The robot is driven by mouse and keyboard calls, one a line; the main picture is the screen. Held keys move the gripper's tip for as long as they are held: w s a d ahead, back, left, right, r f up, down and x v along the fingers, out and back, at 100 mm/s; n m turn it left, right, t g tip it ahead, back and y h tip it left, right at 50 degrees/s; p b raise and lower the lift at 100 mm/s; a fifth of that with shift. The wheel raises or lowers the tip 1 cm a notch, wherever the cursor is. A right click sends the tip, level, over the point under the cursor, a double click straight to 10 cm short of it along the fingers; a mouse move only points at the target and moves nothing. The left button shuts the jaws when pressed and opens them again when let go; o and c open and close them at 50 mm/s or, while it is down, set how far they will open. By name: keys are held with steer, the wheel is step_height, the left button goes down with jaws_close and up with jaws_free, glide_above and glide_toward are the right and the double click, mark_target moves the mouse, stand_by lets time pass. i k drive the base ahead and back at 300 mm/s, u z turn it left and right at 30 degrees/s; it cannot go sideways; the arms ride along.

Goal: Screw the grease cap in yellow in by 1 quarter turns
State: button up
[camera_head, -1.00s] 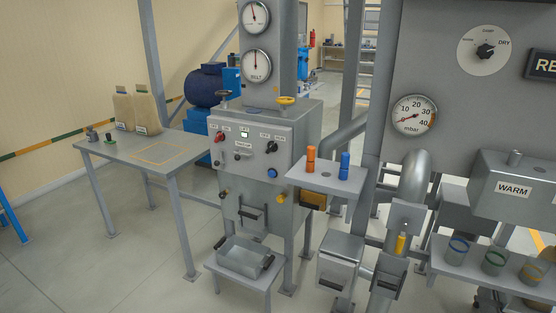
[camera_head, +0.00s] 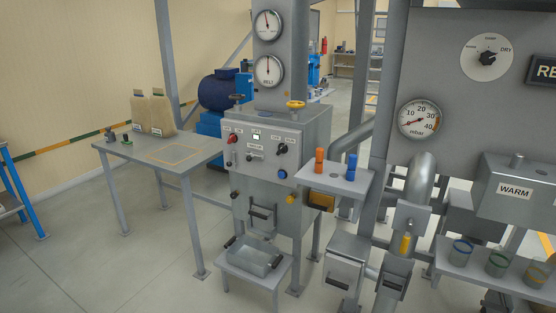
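Several yellow parts show, and I cannot tell for certain which is the grease cap. A yellow wheel-shaped cap (camera_head: 296,104) sits on top of the grey cabinet (camera_head: 315,130), at its right side. A dark wheel-shaped cap (camera_head: 236,98) sits at the top left of the cabinet. A small yellow knob (camera_head: 291,199) is low on the cabinet's right, below a blue button (camera_head: 282,174). A yellow cylinder (camera_head: 405,243) is on the pipework at the right. My gripper is not in view.
A shelf with orange (camera_head: 319,160) and blue (camera_head: 352,166) pegs juts out right of the cabinet. A low stand with a metal tray (camera_head: 253,258) is in front. A side table (camera_head: 160,153) stands left. The floor (camera_head: 120,265) at front left is clear.

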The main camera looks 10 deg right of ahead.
mark_target(290, 199)
steer(key=u, duration=0.05)
steer(key=i, duration=0.95)
steer(key=z, duration=0.05)
